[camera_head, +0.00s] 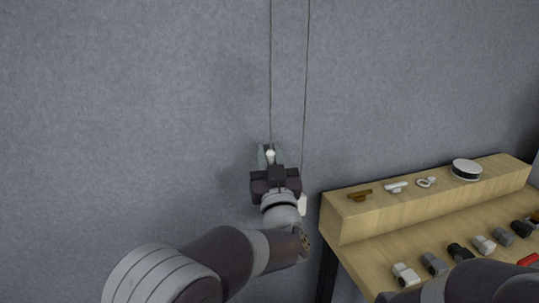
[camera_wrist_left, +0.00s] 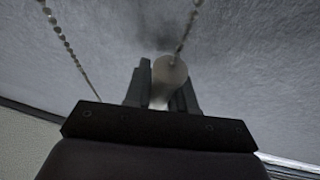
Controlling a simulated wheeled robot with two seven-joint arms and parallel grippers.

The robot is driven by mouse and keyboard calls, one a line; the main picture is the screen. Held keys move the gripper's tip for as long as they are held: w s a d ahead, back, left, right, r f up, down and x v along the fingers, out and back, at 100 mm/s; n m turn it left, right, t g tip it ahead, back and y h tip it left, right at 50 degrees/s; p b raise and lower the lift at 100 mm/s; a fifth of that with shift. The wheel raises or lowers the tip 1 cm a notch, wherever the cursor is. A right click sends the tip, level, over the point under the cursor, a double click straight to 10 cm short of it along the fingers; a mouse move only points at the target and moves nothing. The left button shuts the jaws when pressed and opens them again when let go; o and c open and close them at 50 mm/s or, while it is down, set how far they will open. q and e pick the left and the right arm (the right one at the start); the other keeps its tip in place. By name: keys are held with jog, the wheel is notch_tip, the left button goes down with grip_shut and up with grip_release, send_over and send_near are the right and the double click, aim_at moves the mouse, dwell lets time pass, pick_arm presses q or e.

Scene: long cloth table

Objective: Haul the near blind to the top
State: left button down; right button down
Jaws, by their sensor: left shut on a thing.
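Two thin cords hang down in front of the grey wall in the head view, a left cord (camera_head: 270,70) and a right cord (camera_head: 307,70). My left gripper (camera_head: 269,156) is shut on a pale pull knob (camera_wrist_left: 168,72) at the lower end of the left cord. In the left wrist view this knob sits between the two dark fingers of the left gripper (camera_wrist_left: 163,88). A second white knob (camera_head: 302,205) hangs beside my left wrist, below the right cord. The blind itself is not in view. My right gripper is out of view; only part of my right arm shows at bottom right.
A wooden table (camera_head: 365,262) with a raised shelf (camera_head: 400,220) stands to the right, close to my left wrist. Several small fittings and a round white-topped item (camera_head: 466,169) lie on it. The wall (camera_head: 120,120) left of the cords is clear.

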pick_arm(q)
jog(key=c, duration=1.3)
grip_release()
jog(key=shift+f, duration=0.65)
jog(key=shift+w+r, duration=0.15)
jog(key=b+v, duration=0.1)
jog(key=v, duration=1.1)
jog(key=shift+s, duration=0.4)
jog(key=shift+d, duration=0.1)
